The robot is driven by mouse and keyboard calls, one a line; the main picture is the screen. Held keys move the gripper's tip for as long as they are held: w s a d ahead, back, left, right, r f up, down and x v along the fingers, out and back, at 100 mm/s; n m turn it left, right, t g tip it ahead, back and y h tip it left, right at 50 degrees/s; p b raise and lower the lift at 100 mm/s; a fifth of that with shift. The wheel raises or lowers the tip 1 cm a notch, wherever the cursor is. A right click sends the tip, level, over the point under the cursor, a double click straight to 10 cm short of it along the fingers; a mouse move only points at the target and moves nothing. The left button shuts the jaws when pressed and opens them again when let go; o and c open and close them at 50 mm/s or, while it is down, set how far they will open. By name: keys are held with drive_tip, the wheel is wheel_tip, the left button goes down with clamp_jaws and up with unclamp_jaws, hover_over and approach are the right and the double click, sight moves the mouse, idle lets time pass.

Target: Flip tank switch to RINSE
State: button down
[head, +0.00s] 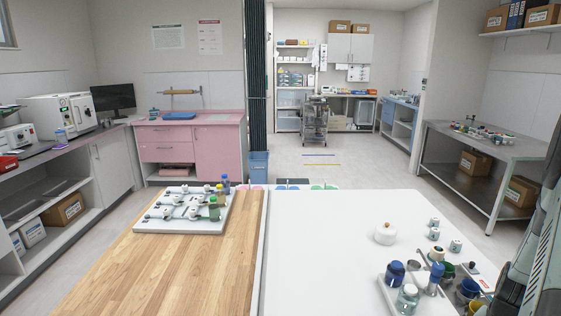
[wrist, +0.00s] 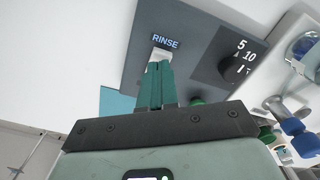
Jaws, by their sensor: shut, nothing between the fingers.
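A grey panel (wrist: 190,22) fills the upper middle of the wrist view, with a blue-lit "RINSE" label (wrist: 165,43) on it. A small white switch (wrist: 160,54) shows just below the label, partly hidden by my fingertips. My gripper (wrist: 160,66) has its teal fingers shut together with nothing between them. The fingertips are at the lower edge of the visible switch and look close to or touching it; I cannot tell which. Which way the switch is tipped is not clear. The panel and my fingertips cannot be made out in the head view.
A dark dial (wrist: 232,68) with white numbers sits right of the label. Blue-capped and green-capped items (wrist: 292,126) lie close on the right. In the head view, a white table (head: 320,255) holds bottles and jars (head: 408,298) at front right; its left middle is clear.

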drive_tip(key=shift+f, duration=0.95)
idle(0.6)
drive_tip(key=shift+r, duration=3.5)
drive_tip(key=w+a+r+n+t+h, duration=0.1)
drive_tip(key=w+a+r+n, duration=0.15)
drive_tip(key=a+r, duration=0.65)
drive_tip(key=w+a+r+n+t, duration=0.15)
drive_tip(key=a+r+n, duration=0.25)
drive_tip(key=a+r, duration=0.5)
drive_tip(key=s+a+r+n+t+y, duration=0.1)
drive_tip(key=s+a+r+n+t, duration=0.2)
drive_tip(key=s+a+r, duration=1.1)
drive_tip(key=s+a+n, duration=0.1)
drive_tip(key=n, duration=0.2)
drive_tip(key=shift+r, duration=0.25)
